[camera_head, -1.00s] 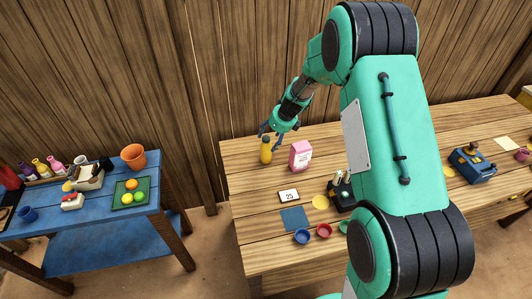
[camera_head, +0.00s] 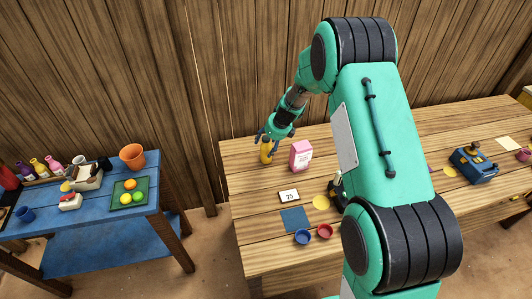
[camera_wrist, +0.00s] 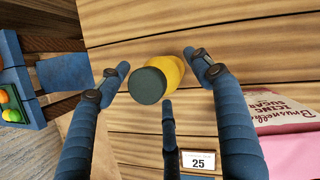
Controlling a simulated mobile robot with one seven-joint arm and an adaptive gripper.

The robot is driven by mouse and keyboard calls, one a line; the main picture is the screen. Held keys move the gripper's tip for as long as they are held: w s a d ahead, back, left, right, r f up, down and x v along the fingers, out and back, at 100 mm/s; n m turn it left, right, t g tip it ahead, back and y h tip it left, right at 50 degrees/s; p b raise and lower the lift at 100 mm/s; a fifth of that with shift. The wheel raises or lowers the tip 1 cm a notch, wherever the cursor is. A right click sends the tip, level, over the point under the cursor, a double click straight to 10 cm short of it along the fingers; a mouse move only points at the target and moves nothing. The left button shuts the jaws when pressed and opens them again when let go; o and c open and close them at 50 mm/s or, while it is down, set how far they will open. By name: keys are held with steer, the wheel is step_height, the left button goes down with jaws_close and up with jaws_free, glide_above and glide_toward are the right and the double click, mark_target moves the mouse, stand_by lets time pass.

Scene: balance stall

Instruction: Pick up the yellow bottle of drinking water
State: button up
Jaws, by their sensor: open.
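The yellow bottle (camera_head: 265,152) stands upright near the far left corner of the wooden table (camera_head: 245,225). In the wrist view I look down on its dark cap, with the yellow body (camera_wrist: 174,72) behind it. My gripper (camera_head: 264,137) is right over the bottle's top in the head view and hides part of it. In the wrist view my gripper (camera_wrist: 155,80) is open, with blue fingers left, right and below the bottle. The fingers look apart from the bottle, and nothing is held.
A pink icing sugar packet (camera_head: 301,155) stands close right of the bottle. A card reading 25 (camera_head: 289,196), a blue square (camera_head: 294,219) and small bowls lie nearer. A blue side table (camera_head: 95,220) stands left across a gap. The plank wall rises behind.

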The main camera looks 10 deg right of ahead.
steer(key=shift+x, duration=1.3)
steer(key=c, duration=1.4)
steer(key=shift+o, duration=0.2)
steer(key=shift+r, duration=0.1)
steer(key=shift+r, duration=0.8)
step_height(320, 180, up, 2)
steer(key=shift+r+p, duration=0.15)
steer(key=shift+p, duration=0.3)
steer(key=s, duration=1)
steer(key=s+r, duration=0.1)
steer(key=s, duration=0.5)
steer(key=shift+a+p, duration=0.15)
steer(key=shift+p, duration=0.25)
